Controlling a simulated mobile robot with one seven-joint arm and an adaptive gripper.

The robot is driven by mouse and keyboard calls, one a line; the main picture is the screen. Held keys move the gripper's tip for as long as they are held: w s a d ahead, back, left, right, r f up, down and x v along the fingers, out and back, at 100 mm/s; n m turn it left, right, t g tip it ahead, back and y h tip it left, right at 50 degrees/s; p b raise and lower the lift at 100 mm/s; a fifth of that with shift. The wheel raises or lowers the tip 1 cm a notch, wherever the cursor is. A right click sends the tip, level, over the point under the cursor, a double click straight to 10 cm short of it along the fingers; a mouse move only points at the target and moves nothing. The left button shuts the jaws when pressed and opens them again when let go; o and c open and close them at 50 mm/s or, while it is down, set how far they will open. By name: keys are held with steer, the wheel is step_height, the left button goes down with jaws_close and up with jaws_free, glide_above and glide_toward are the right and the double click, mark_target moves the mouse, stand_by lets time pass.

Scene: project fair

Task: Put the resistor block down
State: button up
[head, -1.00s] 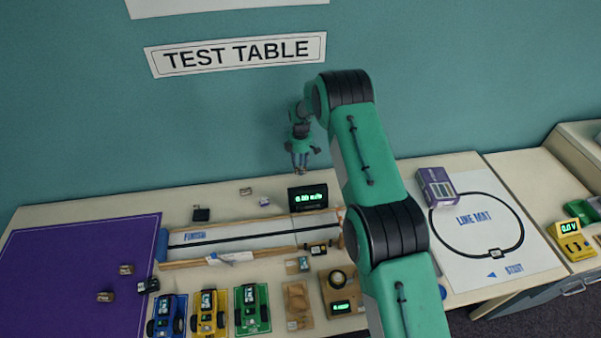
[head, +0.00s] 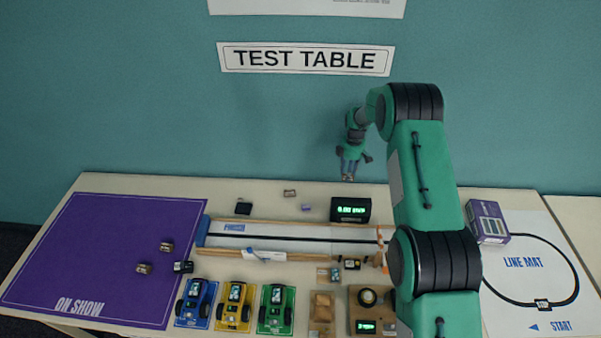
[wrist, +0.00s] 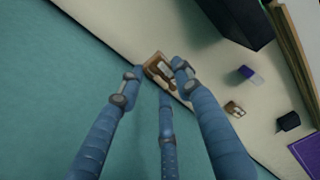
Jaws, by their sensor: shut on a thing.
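A small brown block (head: 290,193), a purple-white piece (head: 306,207) and a black block (head: 243,207) lie behind the track (head: 290,232). The purple mat (head: 95,240) is at left. Bare table shows between these pieces.

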stand_by(0.3)
